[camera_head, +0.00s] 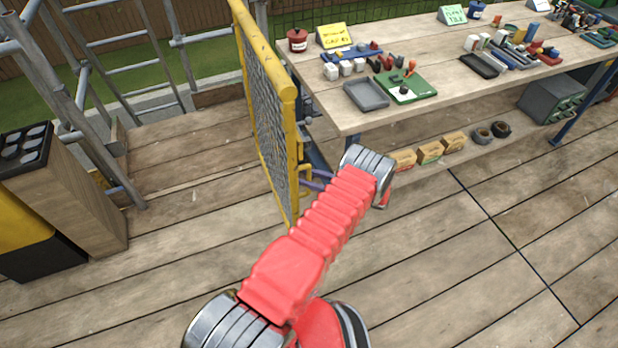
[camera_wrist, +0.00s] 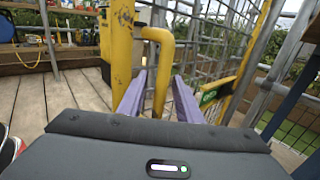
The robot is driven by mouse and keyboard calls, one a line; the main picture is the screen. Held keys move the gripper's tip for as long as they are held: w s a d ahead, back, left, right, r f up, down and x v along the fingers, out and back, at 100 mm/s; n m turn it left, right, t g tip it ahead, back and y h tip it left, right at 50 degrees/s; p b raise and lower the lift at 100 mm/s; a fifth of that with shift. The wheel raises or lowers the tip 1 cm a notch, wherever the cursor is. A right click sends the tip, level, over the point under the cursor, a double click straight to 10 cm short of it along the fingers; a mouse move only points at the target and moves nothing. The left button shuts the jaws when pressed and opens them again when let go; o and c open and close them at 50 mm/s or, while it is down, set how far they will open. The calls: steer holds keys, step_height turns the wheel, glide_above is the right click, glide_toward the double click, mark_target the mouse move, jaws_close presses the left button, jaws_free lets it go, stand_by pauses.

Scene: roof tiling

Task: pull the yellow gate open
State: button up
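The yellow gate (camera_head: 267,100) has a yellow tube frame with grey mesh. In the head view it stands edge-on beside the workbench, swung away from the gap at its left. A yellow bent-tube handle (camera_wrist: 162,72) sticks out from its yellow post (camera_wrist: 117,45) in the wrist view; the handle also shows small in the head view (camera_head: 306,172). My gripper (camera_wrist: 159,75) has two purple fingers, one on each side of the handle's upright bar. A gap shows beside the bar, so the fingers look open around it. In the head view my arm partly hides the gripper (camera_head: 318,180).
A workbench (camera_head: 440,85) with trays and tools stands right of the gate, with boxes on its lower shelf (camera_head: 405,180). Scaffold poles (camera_head: 75,110) and a wooden cabinet (camera_head: 75,195) stand left. Plank floor (camera_head: 170,270) is clear left of the gate.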

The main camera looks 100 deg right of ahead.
steer(key=shift+s, duration=0.1)
steer(key=v, duration=1.3)
steer(key=shift+s+a, duration=0.2)
steer(key=shift+s, duration=0.05)
stand_by(0.6)
